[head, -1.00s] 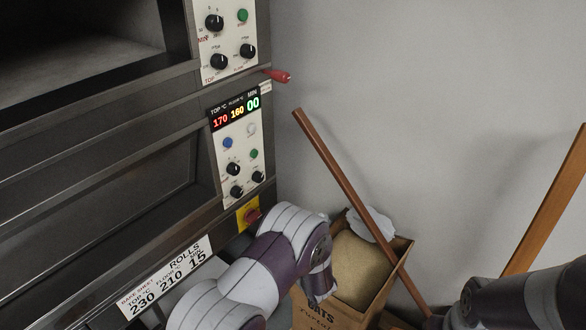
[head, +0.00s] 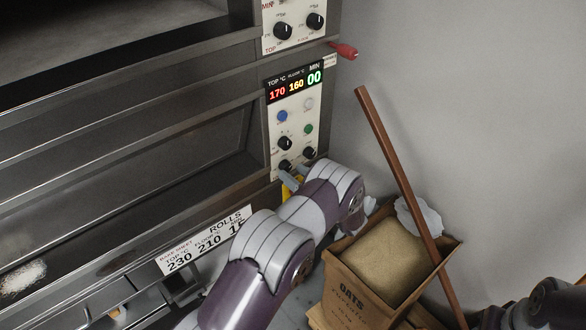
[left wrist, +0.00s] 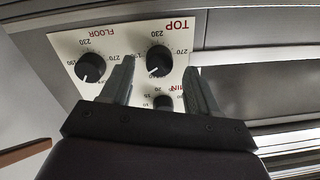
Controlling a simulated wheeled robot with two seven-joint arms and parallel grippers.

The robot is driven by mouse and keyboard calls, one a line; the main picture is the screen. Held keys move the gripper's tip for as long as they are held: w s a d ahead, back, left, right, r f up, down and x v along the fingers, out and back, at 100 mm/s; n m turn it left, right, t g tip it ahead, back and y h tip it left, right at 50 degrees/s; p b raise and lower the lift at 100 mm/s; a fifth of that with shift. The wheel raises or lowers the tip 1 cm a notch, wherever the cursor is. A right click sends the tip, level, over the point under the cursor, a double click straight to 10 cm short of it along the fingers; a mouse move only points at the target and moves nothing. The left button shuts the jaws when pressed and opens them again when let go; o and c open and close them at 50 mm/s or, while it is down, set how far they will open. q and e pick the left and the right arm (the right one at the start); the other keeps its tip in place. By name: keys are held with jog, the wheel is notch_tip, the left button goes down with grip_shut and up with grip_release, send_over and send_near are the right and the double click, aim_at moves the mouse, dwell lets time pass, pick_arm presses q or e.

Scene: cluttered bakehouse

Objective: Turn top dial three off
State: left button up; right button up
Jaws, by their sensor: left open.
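The lower oven's control panel (head: 270,130) carries black dials and a lit display (head: 295,86) reading 170, 160 and 00. Its top dial (head: 285,166) is the lower left one, partly hidden by my left gripper (head: 292,177). In the left wrist view the panel is upside down. The dial under the word TOP (left wrist: 159,60) lies between the two open fingers of my left gripper (left wrist: 157,74). I cannot tell whether they touch it or read its setting surely.
The floor dial (left wrist: 90,67) and the minute dial (left wrist: 163,102) sit close to the fingers. A red handle (head: 343,50) juts from the oven above. An oats box (head: 365,290) and a wooden pole (head: 400,180) stand right of my left arm.

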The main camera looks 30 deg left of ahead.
pick_arm(q)
jog(key=shift+w+a, duration=0.1)
jog(key=shift+a, duration=0.35)
jog(key=shift+w+a+f, duration=0.1)
jog(key=shift+w+a, duration=0.1)
jog(key=c, duration=1.1)
jog(key=shift+o, duration=0.2)
